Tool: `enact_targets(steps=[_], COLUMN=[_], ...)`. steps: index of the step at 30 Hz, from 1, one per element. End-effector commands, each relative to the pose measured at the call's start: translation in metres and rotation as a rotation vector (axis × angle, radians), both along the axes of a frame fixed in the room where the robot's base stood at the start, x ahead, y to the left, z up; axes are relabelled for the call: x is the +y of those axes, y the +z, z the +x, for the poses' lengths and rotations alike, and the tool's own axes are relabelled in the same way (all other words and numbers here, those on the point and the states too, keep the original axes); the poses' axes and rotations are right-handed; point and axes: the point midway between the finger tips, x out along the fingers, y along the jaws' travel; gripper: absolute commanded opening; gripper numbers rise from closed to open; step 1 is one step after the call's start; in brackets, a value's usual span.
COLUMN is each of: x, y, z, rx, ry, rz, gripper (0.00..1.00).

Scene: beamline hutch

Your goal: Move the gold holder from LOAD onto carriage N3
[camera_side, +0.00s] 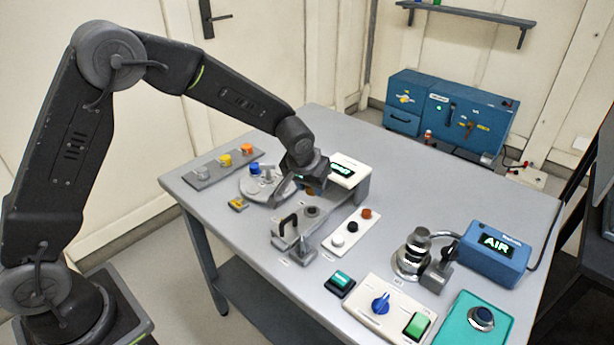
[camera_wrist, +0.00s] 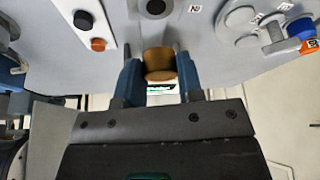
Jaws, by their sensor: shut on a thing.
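My gripper (camera_wrist: 160,60) is shut on the gold holder (camera_wrist: 160,66), a round gold-brown piece between the blue fingers in the wrist view. In the side view my gripper (camera_side: 309,182) is over the table, between the round grey carousel plate (camera_side: 250,190) and the box with a lit green display (camera_side: 349,171). Only a small brownish part of the holder (camera_side: 310,191) shows there. The carousel plate, also at right in the wrist view (camera_wrist: 246,34), carries a blue piece (camera_side: 254,168). I cannot tell which carriage is N3 or whether the holder touches anything.
A grey fixture with a black handle (camera_side: 288,225) stands in front of my gripper. A white strip (camera_side: 341,252) holds white, black and orange pieces. A rack (camera_side: 200,182) lies at the back left. A metal post stand (camera_side: 410,262) and blue AIR box (camera_side: 493,254) are at right.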

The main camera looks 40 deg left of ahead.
Motion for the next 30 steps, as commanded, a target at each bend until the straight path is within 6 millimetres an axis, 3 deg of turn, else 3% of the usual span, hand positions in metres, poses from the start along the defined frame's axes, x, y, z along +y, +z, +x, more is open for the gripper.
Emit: enact_targets(steps=[15,30], x=[0.0,0.0], y=[-0.044,-0.049], z=[0.0,0.0], rx=[0.001,0.0], ry=[0.0,0.001], rz=[0.0,-0.001], gripper=[0.1,0.1])
